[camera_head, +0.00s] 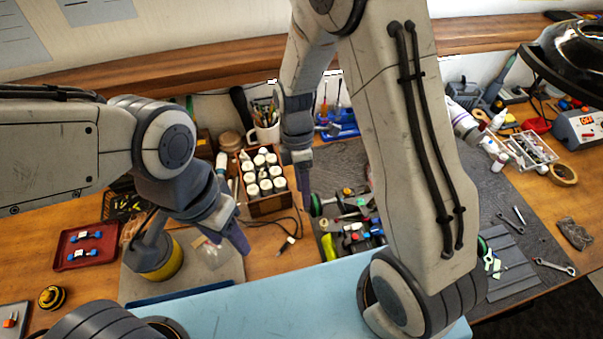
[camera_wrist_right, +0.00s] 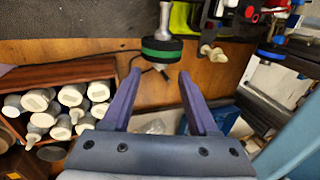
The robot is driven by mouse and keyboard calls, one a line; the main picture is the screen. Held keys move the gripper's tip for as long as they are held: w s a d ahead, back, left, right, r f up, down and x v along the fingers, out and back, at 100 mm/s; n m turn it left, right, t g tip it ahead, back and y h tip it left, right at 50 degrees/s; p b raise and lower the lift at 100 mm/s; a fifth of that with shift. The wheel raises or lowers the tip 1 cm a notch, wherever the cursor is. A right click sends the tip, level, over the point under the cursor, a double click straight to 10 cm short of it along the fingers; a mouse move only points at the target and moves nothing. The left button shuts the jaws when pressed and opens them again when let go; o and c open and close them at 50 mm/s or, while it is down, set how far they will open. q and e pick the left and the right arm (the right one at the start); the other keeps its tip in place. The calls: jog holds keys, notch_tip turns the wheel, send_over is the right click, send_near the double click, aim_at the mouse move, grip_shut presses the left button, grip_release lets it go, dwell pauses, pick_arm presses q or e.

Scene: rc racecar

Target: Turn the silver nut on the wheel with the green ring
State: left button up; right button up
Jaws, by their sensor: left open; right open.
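The wheel with the green ring (camera_wrist_right: 162,47) shows in the right wrist view, just beyond the fingertips. A silver shaft-like part (camera_wrist_right: 164,20) extends from its far side; I cannot make out the nut clearly. In the head view this wheel (camera_head: 316,205) is at the left end of the car parts on the grey mat. My right gripper (camera_head: 304,187) points down behind and slightly left of it. In the wrist view its two purple fingers (camera_wrist_right: 160,76) are apart and empty, clear of the wheel. My left gripper (camera_head: 236,230) is open and empty over the left side of the bench.
A wooden box of white-capped bottles (camera_head: 266,204) stands left of my right gripper. A cable (camera_head: 289,243) lies on the bench. A red tray (camera_head: 84,246) is at far left. Tools and car parts crowd the mat. My right arm hides part of the middle.

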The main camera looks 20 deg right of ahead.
jog(key=b+v, duration=0.1)
jog(key=v, duration=0.5)
jog(key=shift+r, duration=0.35)
